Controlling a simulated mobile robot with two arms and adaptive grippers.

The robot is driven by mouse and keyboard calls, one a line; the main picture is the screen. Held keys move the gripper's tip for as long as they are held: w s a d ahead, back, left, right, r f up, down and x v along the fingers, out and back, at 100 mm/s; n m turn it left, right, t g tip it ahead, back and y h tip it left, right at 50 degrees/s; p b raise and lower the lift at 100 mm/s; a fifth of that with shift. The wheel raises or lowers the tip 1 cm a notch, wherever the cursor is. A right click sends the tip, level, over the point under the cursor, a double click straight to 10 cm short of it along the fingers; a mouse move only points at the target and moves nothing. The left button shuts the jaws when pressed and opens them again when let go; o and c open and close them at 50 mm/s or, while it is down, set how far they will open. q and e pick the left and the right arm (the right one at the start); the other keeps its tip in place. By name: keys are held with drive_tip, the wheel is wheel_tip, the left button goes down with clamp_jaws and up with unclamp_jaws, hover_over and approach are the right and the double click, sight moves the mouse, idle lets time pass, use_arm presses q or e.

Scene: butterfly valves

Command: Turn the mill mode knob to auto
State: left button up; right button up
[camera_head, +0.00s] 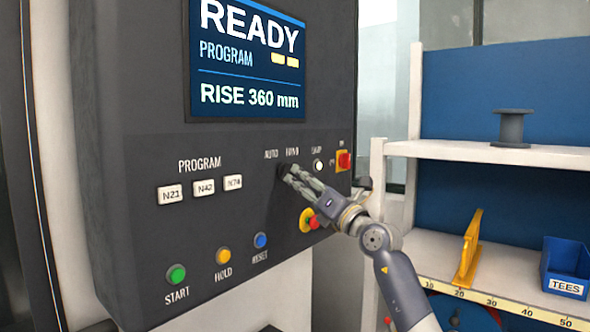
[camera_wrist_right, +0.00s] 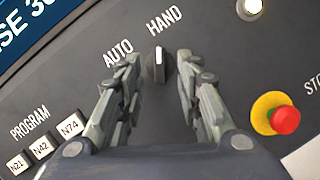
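The mode knob (camera_wrist_right: 159,68) is a small black knob on the dark control panel, between the AUTO and HAND labels in the right wrist view. Its white pointer mark points up toward HAND. My right gripper (camera_wrist_right: 158,88) is open, with one finger on each side of the knob and visible gaps between. In the head view my right gripper (camera_head: 290,176) reaches the panel just under the AUTO and HAND labels. It covers most of the knob there. My left gripper is not in view.
The red and yellow stop button (camera_head: 309,221) sits close below my right gripper. A red switch (camera_head: 343,160) and a white lamp (camera_head: 318,165) are to the right. PROGRAM buttons (camera_head: 204,187) and START, HOLD and RESET buttons (camera_head: 222,256) are left and below. Shelves (camera_head: 480,152) stand at right.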

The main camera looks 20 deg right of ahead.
sight(291, 173)
drive_tip(key=shift+p+x, duration=0.4)
drive_tip(key=shift+x, duration=1.2)
drive_tip(key=shift+c, duration=0.4)
drive_tip(key=shift+s, duration=0.1)
clamp_jaws()
